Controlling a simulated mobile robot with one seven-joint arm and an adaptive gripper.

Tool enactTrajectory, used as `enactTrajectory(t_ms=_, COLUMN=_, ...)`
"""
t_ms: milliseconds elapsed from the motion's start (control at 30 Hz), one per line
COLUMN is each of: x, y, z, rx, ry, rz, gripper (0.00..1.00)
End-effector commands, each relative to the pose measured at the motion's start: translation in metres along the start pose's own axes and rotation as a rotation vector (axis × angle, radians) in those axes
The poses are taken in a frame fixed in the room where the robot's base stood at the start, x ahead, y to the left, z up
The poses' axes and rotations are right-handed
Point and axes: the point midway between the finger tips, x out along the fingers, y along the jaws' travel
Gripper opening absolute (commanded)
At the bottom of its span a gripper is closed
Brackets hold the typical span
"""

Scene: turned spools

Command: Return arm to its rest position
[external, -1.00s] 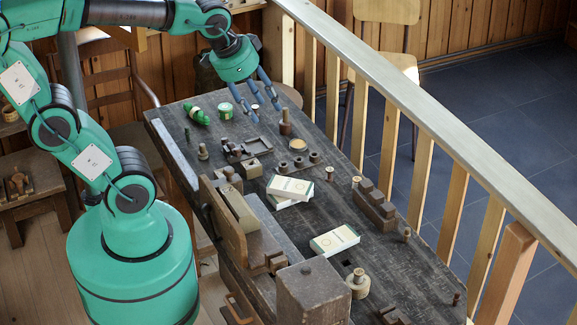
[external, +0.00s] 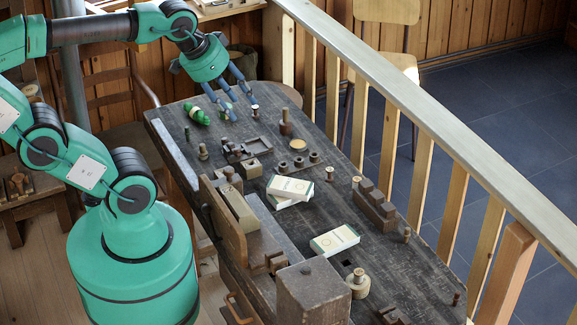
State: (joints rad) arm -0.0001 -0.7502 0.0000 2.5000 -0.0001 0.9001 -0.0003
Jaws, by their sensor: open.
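My gripper (external: 238,108) is at the end of my green arm, over the far left part of the dark workbench (external: 330,205). Its blue-grey fingers are spread and point down, with nothing seen between them. A small green and white item (external: 226,113) sits just behind the fingers and is partly hidden by them. A green bottle-like item (external: 197,115) lies to the left of the fingers. A small spool (external: 255,111) stands to the right of the fingertips. Whether the fingers touch any of these cannot be told.
A dark upright turned piece (external: 285,123) stands right of the gripper. White boxes (external: 290,188) lie mid-bench, another (external: 335,240) nearer. A wooden vise (external: 230,225) rises at the left edge. A wooden railing (external: 430,130) runs along the right side.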

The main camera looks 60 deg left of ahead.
Motion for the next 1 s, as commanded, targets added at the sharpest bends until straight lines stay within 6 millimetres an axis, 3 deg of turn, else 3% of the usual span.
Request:
enactTrajectory(t_ms=267, x=0.032, y=0.0, z=0.017, rx=0.0, ry=0.0, rz=0.0, gripper=0.43)
enactTrajectory(t_ms=700, x=0.101, y=0.0, z=0.054, rx=0.0, ry=0.0, rz=0.0, gripper=0.43)
enactTrajectory(t_ms=1000, x=0.122, y=0.0, z=0.065, rx=0.0, ry=0.0, rz=0.0, gripper=0.43)
